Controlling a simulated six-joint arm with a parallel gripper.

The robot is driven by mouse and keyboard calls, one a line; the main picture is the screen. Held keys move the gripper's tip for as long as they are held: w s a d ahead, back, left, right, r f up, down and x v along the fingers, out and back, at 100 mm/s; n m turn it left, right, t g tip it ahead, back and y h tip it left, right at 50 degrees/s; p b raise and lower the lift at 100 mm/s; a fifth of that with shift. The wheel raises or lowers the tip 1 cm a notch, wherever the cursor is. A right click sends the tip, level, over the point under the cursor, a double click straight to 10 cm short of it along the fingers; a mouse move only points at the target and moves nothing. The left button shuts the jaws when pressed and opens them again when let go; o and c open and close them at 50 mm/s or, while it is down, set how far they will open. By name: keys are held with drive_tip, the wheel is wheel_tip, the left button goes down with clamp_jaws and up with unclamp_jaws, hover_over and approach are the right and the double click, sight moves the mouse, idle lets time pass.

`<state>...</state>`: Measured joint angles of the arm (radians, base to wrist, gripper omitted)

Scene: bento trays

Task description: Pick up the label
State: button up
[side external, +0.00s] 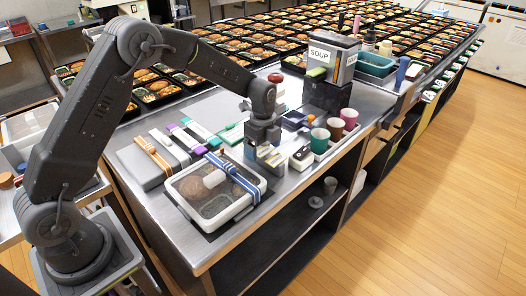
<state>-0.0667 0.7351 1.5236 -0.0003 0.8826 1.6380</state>
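My gripper (262,154) points down over the steel counter, right of the lidded bento tray. Its fingers are small and dark here, so I cannot tell whether they are open or shut, or whether anything is between them. Small pale and tan pieces (274,160) stand right at its fingertips; I cannot tell whether they touch. A small white piece that may be a label (214,179) lies on the clear lid of the bento tray (190,207). A blue-and-white striped band (232,175) crosses that tray's right part.
A grey box with an orange band (139,172) and several coloured packs lie left. Green, pink and red cups (319,141) and a white-topped dark block (302,158) stand right. Filled bento trays cover the back.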

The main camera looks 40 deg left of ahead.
sight(263, 151)
drive_tip(key=c, duration=0.9)
drive_tip(key=shift+r, duration=0.45)
wheel_tip(263, 151, up, 4)
drive_tip(key=s+a+r, duration=0.6)
drive_tip(key=a, duration=0.4)
drive_tip(key=d+n, duration=0.8)
drive_tip(key=n, duration=0.6)
drive_tip(key=a+m, duration=0.2)
drive_tip(key=m, duration=0.2)
drive_tip(key=a+m, duration=0.3)
drive_tip(key=m, duration=0.2)
drive_tip(key=a+m, duration=0.3)
drive_tip(key=m, duration=0.2)
drive_tip(key=shift+w+a+r, duration=0.1)
drive_tip(key=shift+w+r, duration=0.05)
drive_tip(key=shift+r, duration=0.15)
